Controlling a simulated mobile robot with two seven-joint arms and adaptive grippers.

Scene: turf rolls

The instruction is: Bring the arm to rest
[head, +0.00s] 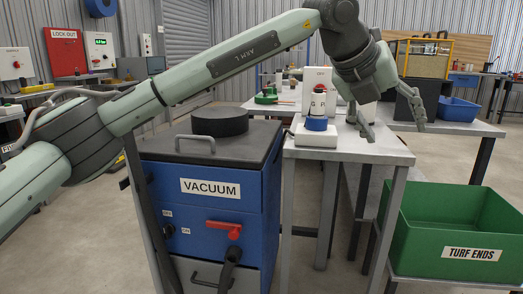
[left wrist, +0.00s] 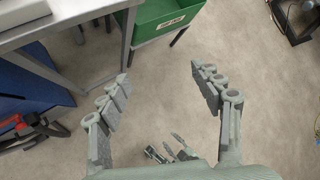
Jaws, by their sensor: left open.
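My left arm reaches in from the left across the head view, raised above the blue vacuum unit (head: 212,215). It bends down at the wrist. My left gripper (head: 393,130) hangs fingers down, open and empty, over the right end of the small grey table (head: 350,152). In the left wrist view the spread fingers of my left gripper (left wrist: 163,75) have only bare floor between them. A small grey jointed shape at the bottom of that view, partly hidden, may be my right gripper; its jaws cannot be made out.
A green "TURF ENDS" bin (head: 412,232) stands at right, also in the wrist view (left wrist: 152,20). A blue bin (head: 458,108) is behind. Concrete floor is open in the wrist view.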

